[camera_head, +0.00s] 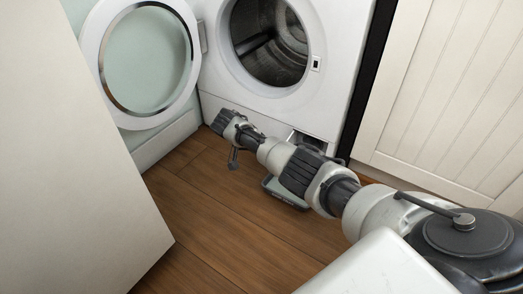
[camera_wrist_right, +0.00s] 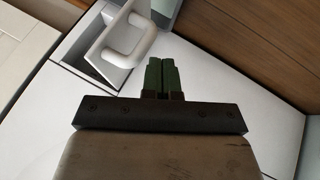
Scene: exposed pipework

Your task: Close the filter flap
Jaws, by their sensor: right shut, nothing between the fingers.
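The washing machine's filter flap (camera_head: 287,196) hangs open at the lower right of its front, low over the floor in the head view. It is a grey-edged panel, partly hidden by my right arm. Behind it is the filter recess (camera_head: 308,142), which also shows in the right wrist view (camera_wrist_right: 105,67) with a white loop handle (camera_wrist_right: 131,43). A grey-green piece (camera_wrist_right: 166,10) beyond the handle seems to be part of the flap. My right gripper (camera_wrist_right: 164,75) is shut and empty over the white front, beside the recess. I cannot make out its fingers in the head view.
The washing machine (camera_head: 345,65) has its round door (camera_head: 187,85) open to the left. A white panelled cabinet (camera_head: 450,90) stands at right. A pale panel (camera_head: 70,170) fills the left. Wooden floor (camera_head: 205,235) is clear in front.

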